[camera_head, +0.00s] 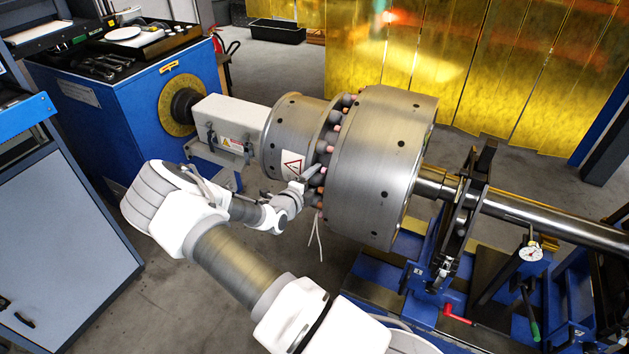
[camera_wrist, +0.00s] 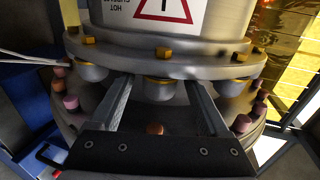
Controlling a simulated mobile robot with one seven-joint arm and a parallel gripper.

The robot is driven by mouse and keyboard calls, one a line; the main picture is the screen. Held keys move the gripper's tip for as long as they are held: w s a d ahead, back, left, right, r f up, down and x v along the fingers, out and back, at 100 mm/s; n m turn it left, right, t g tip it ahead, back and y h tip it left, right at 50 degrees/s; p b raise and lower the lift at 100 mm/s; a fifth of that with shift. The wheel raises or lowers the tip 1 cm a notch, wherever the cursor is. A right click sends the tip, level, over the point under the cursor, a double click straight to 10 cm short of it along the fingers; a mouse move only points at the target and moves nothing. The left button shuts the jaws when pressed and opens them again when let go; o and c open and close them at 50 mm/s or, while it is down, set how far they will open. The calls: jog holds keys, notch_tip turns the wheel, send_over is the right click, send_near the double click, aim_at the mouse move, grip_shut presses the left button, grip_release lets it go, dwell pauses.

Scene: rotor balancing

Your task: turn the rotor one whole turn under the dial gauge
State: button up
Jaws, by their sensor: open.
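The rotor is a large steel drum (camera_head: 375,165) lying level on a shaft (camera_head: 550,222), with a smaller steel drum (camera_head: 291,138) at its left. A ring of dark studs with pinkish tips (camera_head: 336,128) sits between the two drums. My gripper (camera_head: 312,172) reaches this ring from the front left. In the wrist view my gripper (camera_wrist: 159,82) is open, its fingers to either side of a grey rounded cap (camera_wrist: 160,92) below a yellow bolt head (camera_wrist: 163,53). I cannot tell whether they touch it. The dial gauge (camera_head: 530,252) has a white face and stands right of the drum, by the shaft.
A shaft support (camera_head: 462,215) stands just right of the drum on a blue bed (camera_head: 375,275). A blue drive cabinet (camera_head: 130,125) with tools on top is at the left. Pale cords (camera_head: 318,238) hang below the ring. Yellow curtains (camera_head: 480,60) close off the back.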

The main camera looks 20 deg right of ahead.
jog(key=shift+w+d+f, duration=0.1)
jog(key=shift+w+d, duration=0.1)
jog(key=shift+d, duration=0.05)
grip_shut()
dwell(0.3)
dwell(0.9)
